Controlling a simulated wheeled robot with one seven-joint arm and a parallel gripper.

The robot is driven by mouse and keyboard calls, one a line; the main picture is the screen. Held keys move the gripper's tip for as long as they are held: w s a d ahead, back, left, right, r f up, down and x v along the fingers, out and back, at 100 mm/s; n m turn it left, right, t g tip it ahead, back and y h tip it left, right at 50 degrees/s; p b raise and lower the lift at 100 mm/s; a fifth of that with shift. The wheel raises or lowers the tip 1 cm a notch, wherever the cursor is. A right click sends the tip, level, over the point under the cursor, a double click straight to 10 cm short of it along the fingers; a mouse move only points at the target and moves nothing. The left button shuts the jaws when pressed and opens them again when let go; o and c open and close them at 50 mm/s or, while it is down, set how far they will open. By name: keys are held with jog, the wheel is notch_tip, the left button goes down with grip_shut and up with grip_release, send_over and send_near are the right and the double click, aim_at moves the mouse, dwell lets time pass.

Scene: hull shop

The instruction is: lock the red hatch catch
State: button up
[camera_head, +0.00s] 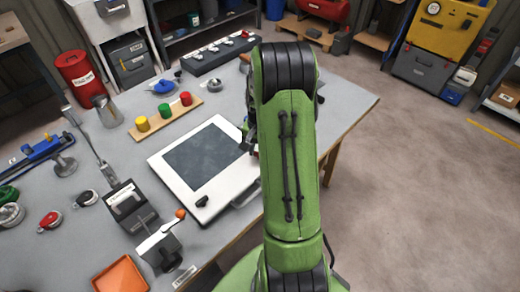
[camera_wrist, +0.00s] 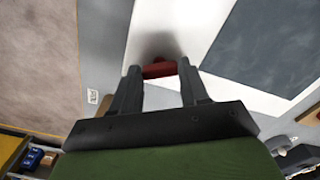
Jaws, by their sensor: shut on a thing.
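The hatch is a white frame (camera_head: 225,203) with a dark grey panel (camera_head: 203,157), lying on the grey table. It also shows in the wrist view, its white border (camera_wrist: 215,28) running beside the dark panel (camera_wrist: 275,40). My gripper (camera_wrist: 158,67) is shut on the red catch (camera_wrist: 160,71) at the hatch's outer edge. Only a small part of the red catch shows between the fingertips, so its turn or lock position cannot be told. In the head view my green arm hides most of the gripper and the catch. A black catch (camera_head: 202,201) sits at the hatch's near left corner.
A wooden strip with yellow, green and red buttons (camera_head: 164,112) lies behind the hatch. A box with an orange-knobbed lever (camera_head: 160,246) and an orange tray (camera_head: 120,275) stand at the near left. Tools crowd the left side. Open floor (camera_head: 420,190) lies to the right.

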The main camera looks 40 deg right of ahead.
jog(key=m, duration=0.5)
jog(key=shift+m, duration=0.4)
dwell(0.4)
jog(key=o, duration=1.1)
jog(key=shift+c, duration=0.2)
notch_tip(320, 180, up, 16)
jog(key=p, duration=0.3)
jog(key=shift+f, duration=0.1)
